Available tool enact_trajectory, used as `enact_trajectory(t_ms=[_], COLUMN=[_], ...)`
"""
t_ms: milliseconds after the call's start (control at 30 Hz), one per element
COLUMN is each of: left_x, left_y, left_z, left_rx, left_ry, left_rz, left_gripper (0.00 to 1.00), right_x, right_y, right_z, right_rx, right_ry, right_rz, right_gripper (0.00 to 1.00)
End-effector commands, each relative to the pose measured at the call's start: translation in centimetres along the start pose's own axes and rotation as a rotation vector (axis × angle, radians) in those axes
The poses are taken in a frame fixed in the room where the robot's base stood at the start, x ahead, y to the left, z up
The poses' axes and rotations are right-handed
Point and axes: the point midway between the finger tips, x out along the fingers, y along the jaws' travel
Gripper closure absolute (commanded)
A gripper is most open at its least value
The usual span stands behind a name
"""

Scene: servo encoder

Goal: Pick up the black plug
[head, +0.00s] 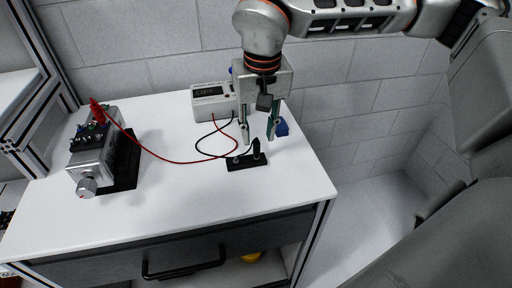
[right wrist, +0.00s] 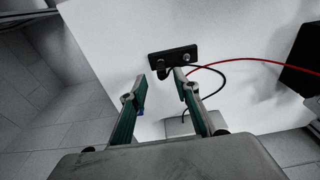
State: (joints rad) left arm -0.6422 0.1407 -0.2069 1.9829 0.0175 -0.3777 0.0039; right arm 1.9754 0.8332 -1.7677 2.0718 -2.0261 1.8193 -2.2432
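The black plug (head: 256,147) stands upright at the right part of a small black block (head: 236,164) on the white table. A thin black wire runs to it. In the right wrist view the plug (right wrist: 161,71) shows at the near edge of the block (right wrist: 181,53). My right gripper (head: 258,140) points down over the block, its two fingers apart and nothing between them. In the right wrist view its open fingertips (right wrist: 160,76) lie on either side of the plug's line, just short of it. Whether they touch it I cannot tell. My left gripper is not in view.
A white meter (head: 209,103) stands behind, with red and black wires looping over the table (head: 190,205). A silver device (head: 93,163) with a red plug (head: 97,112) is at the left. A blue item (head: 282,128) sits beside the right finger. The table's front is clear.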

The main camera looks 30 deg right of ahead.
Motion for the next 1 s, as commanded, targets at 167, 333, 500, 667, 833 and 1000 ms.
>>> enact_trajectory(t_ms=[167, 333, 500, 667, 833, 1000], left_x=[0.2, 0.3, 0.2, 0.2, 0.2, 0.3], left_y=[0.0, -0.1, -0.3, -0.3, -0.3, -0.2], left_z=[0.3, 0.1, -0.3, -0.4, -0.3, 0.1], left_rx=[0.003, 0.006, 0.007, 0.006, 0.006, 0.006], left_ry=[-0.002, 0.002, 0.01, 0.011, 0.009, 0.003], left_rz=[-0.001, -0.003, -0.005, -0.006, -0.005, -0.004], left_gripper=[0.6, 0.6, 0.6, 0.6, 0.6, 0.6], right_x=[2.9, 4.3, 4.2, 4.2, 4.2, 4.1], right_y=[-0.3, -0.3, -0.3, -0.3, -0.3, -0.3], right_z=[0.2, 0.1, 0.1, 0.1, 0.1, 0.1], right_rx=[-0.001, 0.0, 0.0, 0.0, 0.0, 0.0], right_ry=[-0.006, -0.002, -0.001, -0.001, -0.001, -0.001], right_rz=[0.002, 0.001, 0.0, 0.0, 0.0, 0.0], right_gripper=[0.69, 0.69, 0.69, 1.0, 1.0, 1.0])
